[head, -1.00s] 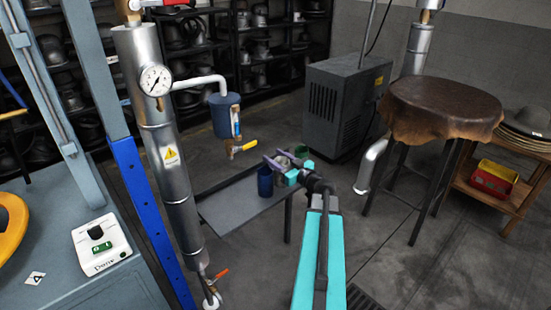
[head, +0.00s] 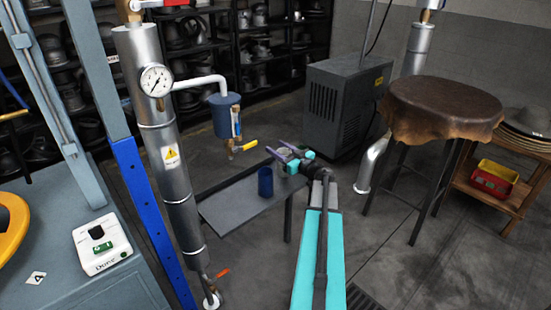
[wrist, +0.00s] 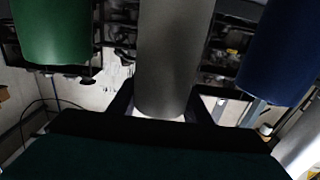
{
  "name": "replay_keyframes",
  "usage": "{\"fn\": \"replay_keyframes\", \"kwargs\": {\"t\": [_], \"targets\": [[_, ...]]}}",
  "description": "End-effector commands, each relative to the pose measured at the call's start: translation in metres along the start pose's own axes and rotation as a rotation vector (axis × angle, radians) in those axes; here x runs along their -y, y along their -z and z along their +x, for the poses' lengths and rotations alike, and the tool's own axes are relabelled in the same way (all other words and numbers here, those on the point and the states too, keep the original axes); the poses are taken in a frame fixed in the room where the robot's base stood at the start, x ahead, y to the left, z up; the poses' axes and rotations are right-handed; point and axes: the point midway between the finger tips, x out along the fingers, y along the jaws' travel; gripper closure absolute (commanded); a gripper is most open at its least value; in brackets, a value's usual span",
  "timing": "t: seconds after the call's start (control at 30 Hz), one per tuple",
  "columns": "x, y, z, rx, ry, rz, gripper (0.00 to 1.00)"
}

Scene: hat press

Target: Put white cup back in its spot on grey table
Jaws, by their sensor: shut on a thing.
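My gripper (head: 281,156) is shut on the white cup, above the far end of the grey table (head: 225,208). In the wrist view the white cup (wrist: 172,55) looks grey in shadow and stands between the two fingers. In the head view only a small pale part of it (head: 284,152) shows between the fingers. Whether its base touches the table cannot be told. A blue cup (head: 265,182) stands on the table just nearer than my gripper, and shows at the right in the wrist view (wrist: 288,50).
A green cup (wrist: 52,32) is at the left in the wrist view, hidden behind my gripper in the head view. A blue tank (head: 224,116) with a yellow-handled valve hangs over the table. A grey machine (head: 340,105) and a leather-topped stand (head: 440,105) are to the right.

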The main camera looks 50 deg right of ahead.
Motion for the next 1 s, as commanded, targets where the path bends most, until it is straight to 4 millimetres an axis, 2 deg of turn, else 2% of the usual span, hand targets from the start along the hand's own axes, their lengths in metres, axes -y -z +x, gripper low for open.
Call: {"fn": "replay_keyframes", "kwargs": {"t": [0.17, 0.5, 0.97, 1.0], "targets": [[0.0, -0.003, 0.0, 0.0, 0.0, 0.001, 0.98], [0.0, -0.034, 0.0, 0.0, 0.0, 0.002, 0.98], [0.0, -0.037, -0.001, -0.001, -0.001, 0.001, 0.98], [0.0, -0.038, -0.001, 0.0, -0.001, 0.0, 0.54]]}}
